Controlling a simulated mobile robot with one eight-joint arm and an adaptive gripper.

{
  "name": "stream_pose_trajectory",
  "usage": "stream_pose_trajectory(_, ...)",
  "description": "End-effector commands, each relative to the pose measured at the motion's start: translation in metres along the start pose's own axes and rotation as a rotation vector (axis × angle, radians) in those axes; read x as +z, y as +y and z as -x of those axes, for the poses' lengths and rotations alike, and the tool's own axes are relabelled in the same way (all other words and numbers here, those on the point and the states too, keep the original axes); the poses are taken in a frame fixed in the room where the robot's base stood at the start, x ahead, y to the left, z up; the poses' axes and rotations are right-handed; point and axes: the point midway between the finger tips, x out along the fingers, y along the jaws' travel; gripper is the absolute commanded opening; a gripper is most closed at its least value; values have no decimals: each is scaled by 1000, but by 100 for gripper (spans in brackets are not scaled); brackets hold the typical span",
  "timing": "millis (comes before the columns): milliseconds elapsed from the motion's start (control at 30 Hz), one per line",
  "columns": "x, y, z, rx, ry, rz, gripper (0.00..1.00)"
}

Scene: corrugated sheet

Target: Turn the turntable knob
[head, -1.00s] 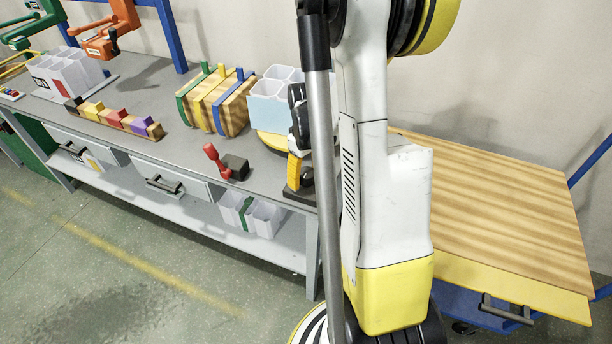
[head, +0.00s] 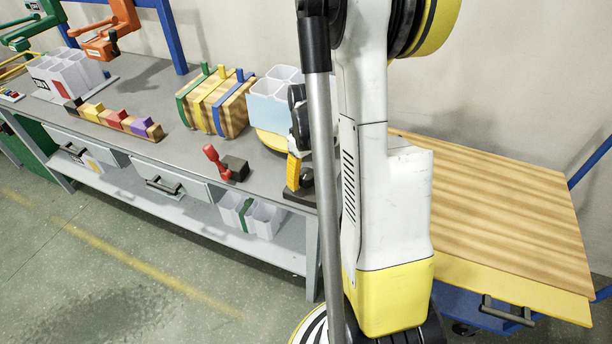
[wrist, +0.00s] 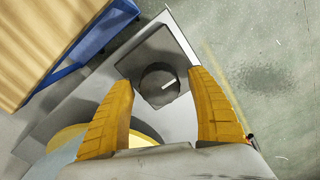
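The turntable knob (wrist: 160,86) is a dark round dial with a white mark, on a dark square base (wrist: 150,62) at the bench's end. My gripper (wrist: 161,79) is open, its two yellow fingers on either side of the knob with visible gaps. I cannot tell how far above the knob the fingertips are. In the head view one yellow finger (head: 293,170) shows beside the dark knob (head: 306,180); my arm hides the rest. The yellow turntable disc (head: 270,145) carries white-and-blue cups (head: 268,108). Part of the disc shows in the wrist view (wrist: 68,138).
A red-handled lever on a dark block (head: 234,168) stands left of the knob. A wooden-topped cart (head: 510,210) stands to the right.

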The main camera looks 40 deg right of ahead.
Motion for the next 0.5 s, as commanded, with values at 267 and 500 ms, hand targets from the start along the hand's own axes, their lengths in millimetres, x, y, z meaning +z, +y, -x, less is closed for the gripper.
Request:
stream_pose_trajectory(267, 0, 0, 7, 0, 0, 0, 67)
stream_pose_trajectory(500, 0, 0, 54, 0, 0, 0, 67)
